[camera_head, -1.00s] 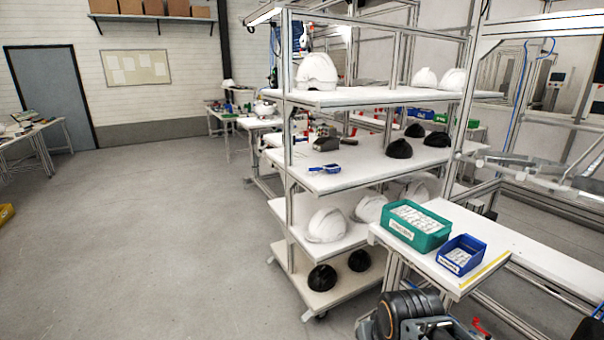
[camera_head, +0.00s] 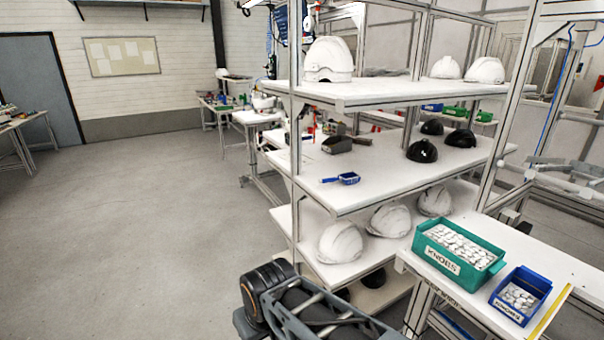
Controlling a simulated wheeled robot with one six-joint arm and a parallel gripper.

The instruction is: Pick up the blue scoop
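The blue scoop (camera_head: 347,179) lies on the middle shelf (camera_head: 370,180) of the metal rack, near its front left edge. Its handle points left. My arm shows at the bottom centre of the head view, in front of the rack and well apart from the scoop. The fingertips of my gripper cannot be made out, so I cannot tell whether it is open or shut.
Black helmet shells (camera_head: 422,151) stand right of the scoop, and a dark grey device (camera_head: 338,144) behind it. White helmets (camera_head: 340,242) fill the shelf below. A teal bin (camera_head: 458,248) and a blue bin (camera_head: 521,296) stand on the right table. The left floor is clear.

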